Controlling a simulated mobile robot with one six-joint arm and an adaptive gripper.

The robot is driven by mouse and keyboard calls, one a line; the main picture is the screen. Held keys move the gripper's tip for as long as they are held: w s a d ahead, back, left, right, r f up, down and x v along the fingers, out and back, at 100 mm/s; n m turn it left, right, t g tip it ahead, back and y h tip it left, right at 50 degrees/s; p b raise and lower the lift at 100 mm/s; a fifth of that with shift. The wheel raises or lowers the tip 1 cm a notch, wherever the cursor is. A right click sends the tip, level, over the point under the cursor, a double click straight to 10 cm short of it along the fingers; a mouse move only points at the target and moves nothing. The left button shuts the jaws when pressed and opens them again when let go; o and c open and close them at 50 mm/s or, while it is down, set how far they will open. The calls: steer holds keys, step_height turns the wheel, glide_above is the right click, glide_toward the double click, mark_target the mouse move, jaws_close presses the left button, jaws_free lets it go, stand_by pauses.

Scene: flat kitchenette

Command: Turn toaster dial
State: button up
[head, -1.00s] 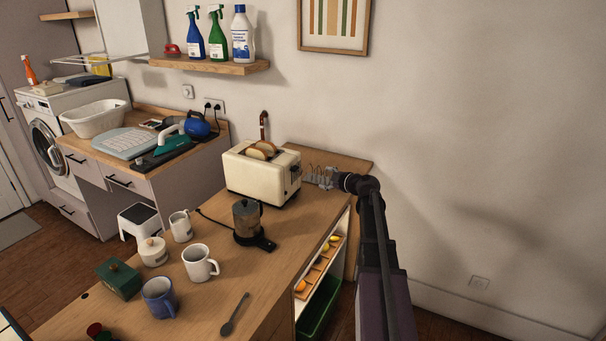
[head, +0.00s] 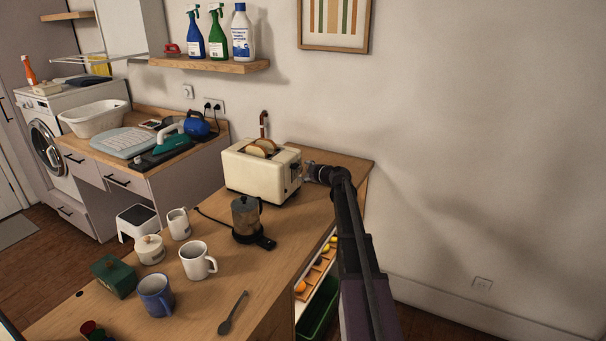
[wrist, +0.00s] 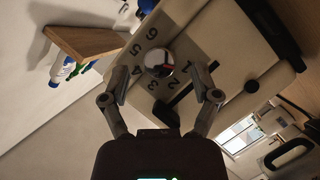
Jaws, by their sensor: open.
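The cream toaster (head: 258,172) stands on the wooden counter, with bread slices (head: 262,147) in its top. In the wrist view the toaster's end panel (wrist: 215,50) carries a shiny round dial (wrist: 158,58) ringed by printed numbers. A dark lever (wrist: 178,98) and a small dark round knob (wrist: 251,87) are on the same panel. My gripper (wrist: 160,76) is open, its fingers on either side of the dial; whether they touch it I cannot tell. In the head view my gripper (head: 306,173) is at the toaster's right end, and the dial is hidden.
A coffee pot (head: 246,216) stands in front of the toaster. Mugs (head: 194,262), a spoon (head: 232,312) and a green box (head: 114,276) are nearer on the counter (head: 210,300). A wall shelf (head: 208,64) with bottles hangs behind. The counter's right end is clear.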

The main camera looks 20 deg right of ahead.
steer(key=shift+w+a+f, duration=0.15)
steer(key=shift+w, duration=0.4)
jaws_close()
